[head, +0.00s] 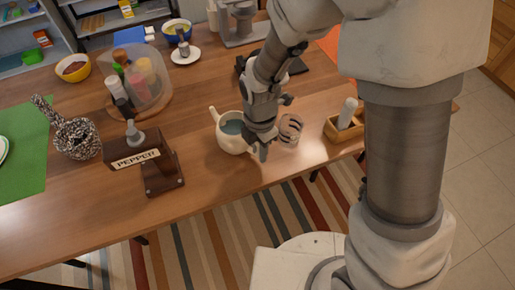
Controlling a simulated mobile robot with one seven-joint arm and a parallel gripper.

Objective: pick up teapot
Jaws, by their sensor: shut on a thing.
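The teapot is a white rounded vessel (228,141) with blue-grey inside, standing on the wooden table near its front edge. A short spout or handle sticks up at its upper left. My gripper (263,153) is at the right side of the teapot, pointing down. Its fingers are shut at the teapot's right side, where the grasped part is hidden by the gripper. I cannot tell whether the teapot is lifted off the table.
A clear glass (290,129) stands just right of my gripper. A wooden box (343,129) with a shaker is farther right. A brown pepper dispenser (155,165) stands left, with a glass-domed spice rack (150,82) behind it. A speckled mortar (76,138) is far left.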

